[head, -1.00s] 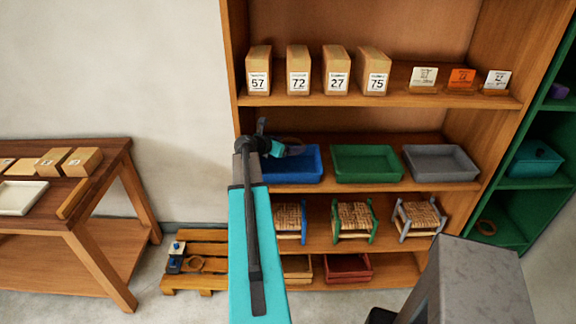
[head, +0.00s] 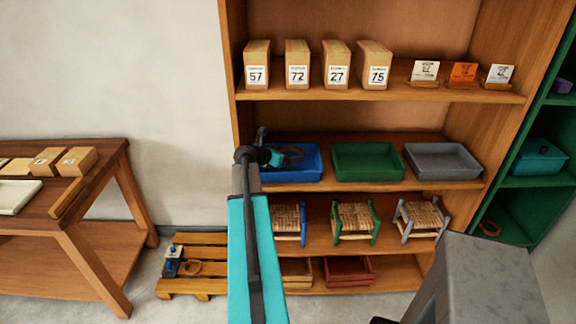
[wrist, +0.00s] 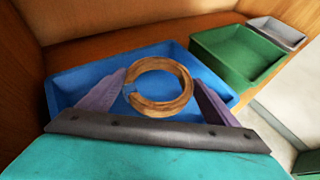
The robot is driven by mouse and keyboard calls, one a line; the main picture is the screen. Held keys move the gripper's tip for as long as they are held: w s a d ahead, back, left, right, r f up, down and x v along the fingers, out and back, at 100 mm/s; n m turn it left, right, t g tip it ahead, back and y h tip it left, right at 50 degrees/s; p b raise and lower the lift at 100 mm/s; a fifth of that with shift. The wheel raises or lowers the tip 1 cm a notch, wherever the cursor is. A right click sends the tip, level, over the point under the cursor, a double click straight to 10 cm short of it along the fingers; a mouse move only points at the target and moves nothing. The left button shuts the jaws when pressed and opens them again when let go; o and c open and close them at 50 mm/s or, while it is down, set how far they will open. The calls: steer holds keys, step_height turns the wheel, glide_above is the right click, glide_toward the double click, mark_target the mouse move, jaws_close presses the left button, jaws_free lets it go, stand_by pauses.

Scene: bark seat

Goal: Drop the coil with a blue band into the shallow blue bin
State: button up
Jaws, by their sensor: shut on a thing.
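The shallow blue bin (head: 305,174) stands at the left of the middle shelf; it fills much of the wrist view (wrist: 75,85). My gripper (wrist: 160,78) is shut on a brown, bark-like coil (wrist: 150,107), with one purple finger at each side of the ring. The coil is over the blue bin's opening in the wrist view; its height above the bin floor is hard to tell. In the head view my gripper (head: 285,156) is small, at the blue bin.
A green bin (head: 366,176) and a grey bin (head: 445,173) stand to the right on the same shelf. Numbered boxes (head: 297,55) stand above; small woven stools (head: 352,222) stand below.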

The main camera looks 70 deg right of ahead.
steer(key=o, duration=1)
steer(key=shift+r, duration=0.15)
steer(key=s+a+r+b, duration=0.2)
steer(key=a+b, duration=0.1)
steer(key=a, duration=0.3)
steer(key=s+a+r+b, duration=0.2)
steer(key=s+a+b, duration=0.1)
steer(key=a, duration=0.3)
stand_by(0.6)
steer(key=b, duration=0.2)
steer(key=shift+a+r+b, duration=0.1)
steer(key=shift+b, duration=0.3)
steer(key=b, duration=0.7)
steer(key=shift+a+r, duration=0.1)
steer(key=shift+a, duration=0.05)
steer(key=a+b, duration=0.1)
steer(key=b, duration=0.8)
steer(key=shift+s+a+b, duration=0.4)
